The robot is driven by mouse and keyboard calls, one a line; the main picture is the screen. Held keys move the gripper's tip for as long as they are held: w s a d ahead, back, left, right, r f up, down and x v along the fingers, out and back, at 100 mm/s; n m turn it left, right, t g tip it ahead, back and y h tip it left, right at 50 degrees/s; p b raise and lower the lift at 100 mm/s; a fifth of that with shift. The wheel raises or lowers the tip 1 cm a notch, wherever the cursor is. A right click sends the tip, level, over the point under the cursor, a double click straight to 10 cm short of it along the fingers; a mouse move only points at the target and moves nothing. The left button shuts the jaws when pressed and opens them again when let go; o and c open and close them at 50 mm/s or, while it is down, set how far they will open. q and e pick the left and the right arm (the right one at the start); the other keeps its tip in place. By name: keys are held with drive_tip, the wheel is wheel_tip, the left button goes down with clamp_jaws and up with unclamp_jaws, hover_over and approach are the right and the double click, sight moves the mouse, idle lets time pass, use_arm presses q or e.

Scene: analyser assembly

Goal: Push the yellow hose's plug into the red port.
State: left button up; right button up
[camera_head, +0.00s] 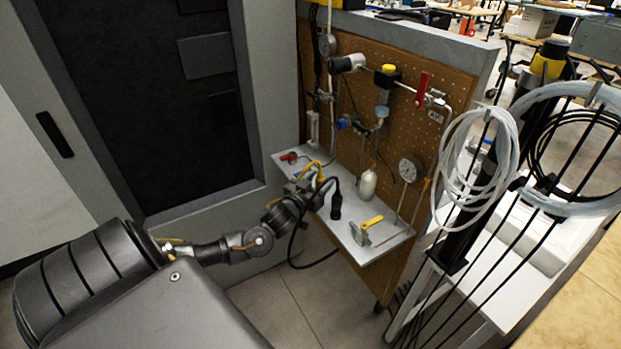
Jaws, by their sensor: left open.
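A grey shelf (385,246) juts from the pegboard. A short yellow hose (312,169) shows as a small loop over the shelf's left half, just beyond my left gripper. Its plug is too small or hidden to make out. A small red part (289,157), perhaps the red port, sits at the shelf's far left corner. My left gripper (308,186) is over the near left edge of the shelf, open, right by the yellow hose. I cannot tell whether it touches the hose. My right gripper is out of view.
A black cable with a black connector (336,204) hangs over the shelf beside my gripper. A yellow-handled valve (366,230) stands at the shelf's near right. Pipes and a gauge (410,168) line the pegboard (398,123). A dark cabinet (150,90) stands left.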

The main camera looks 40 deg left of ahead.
use_arm(q)
drive_tip(key=shift+w+a, duration=0.15)
drive_tip(key=shift+w, duration=1.1)
drive_tip(key=shift+c, duration=0.3)
drive_tip(key=c, duration=1)
drive_tip(key=shift+r, duration=0.1)
drive_tip(key=shift+r+p, duration=2.15)
drive_tip(key=shift+p, duration=0.2)
